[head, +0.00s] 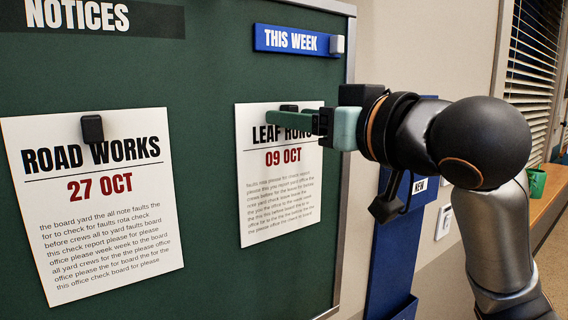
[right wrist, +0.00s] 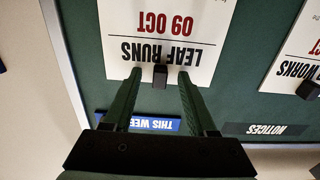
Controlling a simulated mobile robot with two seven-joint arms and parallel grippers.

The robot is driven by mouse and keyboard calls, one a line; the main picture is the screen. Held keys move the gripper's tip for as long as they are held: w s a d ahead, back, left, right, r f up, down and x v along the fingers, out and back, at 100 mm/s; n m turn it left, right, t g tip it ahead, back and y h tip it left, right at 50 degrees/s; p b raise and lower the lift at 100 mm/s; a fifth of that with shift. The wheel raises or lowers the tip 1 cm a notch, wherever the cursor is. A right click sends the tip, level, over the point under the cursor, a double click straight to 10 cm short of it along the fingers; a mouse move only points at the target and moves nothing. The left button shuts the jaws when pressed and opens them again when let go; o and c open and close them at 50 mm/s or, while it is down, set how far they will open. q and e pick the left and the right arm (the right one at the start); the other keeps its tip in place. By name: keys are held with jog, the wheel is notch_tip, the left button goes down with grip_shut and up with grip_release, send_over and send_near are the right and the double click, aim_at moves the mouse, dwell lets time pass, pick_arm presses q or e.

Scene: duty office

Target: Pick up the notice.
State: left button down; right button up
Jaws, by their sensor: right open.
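Two white notices hang on the green board. The "LEAF RUNS 09 OCT" notice (head: 280,200) is on the right, under the "THIS WEEK" label. The "ROAD WORKS 27 OCT" notice (head: 100,220) is on the left, held by a black magnet (head: 92,128). My right gripper (head: 305,121) is at the top of the LEAF RUNS notice and partly hides its heading. In the right wrist view the gripper (right wrist: 160,76) is open, its fingers on either side of that notice's black magnet (right wrist: 160,77). I cannot tell whether they touch it. My left gripper is out of view.
The blue "THIS WEEK" label (head: 290,40) has a small white block (head: 337,44) at its right end. Right of the board frame (head: 348,100) stand a blue holder marked "NEW" (head: 390,260) and a wall switch (head: 444,222). A green mug (head: 536,181) sits on a ledge far right.

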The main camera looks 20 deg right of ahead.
grip_shut()
dwell(0.4)
dwell(0.4)
